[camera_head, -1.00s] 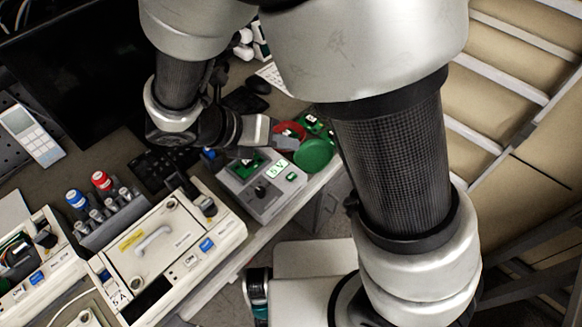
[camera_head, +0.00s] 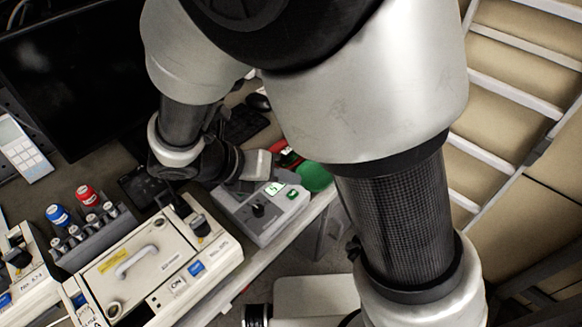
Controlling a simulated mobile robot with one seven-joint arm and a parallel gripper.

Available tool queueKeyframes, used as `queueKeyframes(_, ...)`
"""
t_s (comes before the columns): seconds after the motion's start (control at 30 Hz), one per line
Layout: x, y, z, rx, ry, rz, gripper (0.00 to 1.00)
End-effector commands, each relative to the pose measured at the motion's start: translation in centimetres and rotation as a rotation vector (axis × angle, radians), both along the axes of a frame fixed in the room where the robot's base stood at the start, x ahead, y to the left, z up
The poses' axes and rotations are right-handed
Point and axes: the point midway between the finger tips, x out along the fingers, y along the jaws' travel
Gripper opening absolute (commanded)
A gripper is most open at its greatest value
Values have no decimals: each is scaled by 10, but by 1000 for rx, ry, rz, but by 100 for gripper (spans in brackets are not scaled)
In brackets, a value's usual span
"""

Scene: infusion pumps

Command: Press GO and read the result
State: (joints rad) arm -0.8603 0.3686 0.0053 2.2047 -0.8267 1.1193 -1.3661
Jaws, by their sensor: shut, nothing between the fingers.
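The grey tester box (camera_head: 262,228) stands near the table's front edge, with a black knob (camera_head: 258,210) on top. A small lit green display (camera_head: 273,188) is on its upper face; its characters are too small to read surely. A small green button (camera_head: 293,194) is right of the display; I cannot read whether it says GO. My gripper (camera_head: 256,165) is over the back edge of the tester, left of and behind the button. It is shut and empty. It hides the tester's back left corner, and I cannot tell whether it touches the box.
A cream pump (camera_head: 172,262) with a handle stands left of the tester. Red- and blue-capped tubes (camera_head: 57,215) sit in a rack behind it. A round green thing (camera_head: 315,177) is right of my gripper. A dark monitor (camera_head: 80,75) stands at the back.

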Motion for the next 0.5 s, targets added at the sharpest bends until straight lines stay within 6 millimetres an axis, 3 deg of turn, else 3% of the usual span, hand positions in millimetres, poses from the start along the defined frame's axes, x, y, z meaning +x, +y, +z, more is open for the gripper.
queueKeyframes(0.13,0,-1,-16,-2,2,-1,0)
queueKeyframes(0.5,0,0,-19,-1,2,0,0)
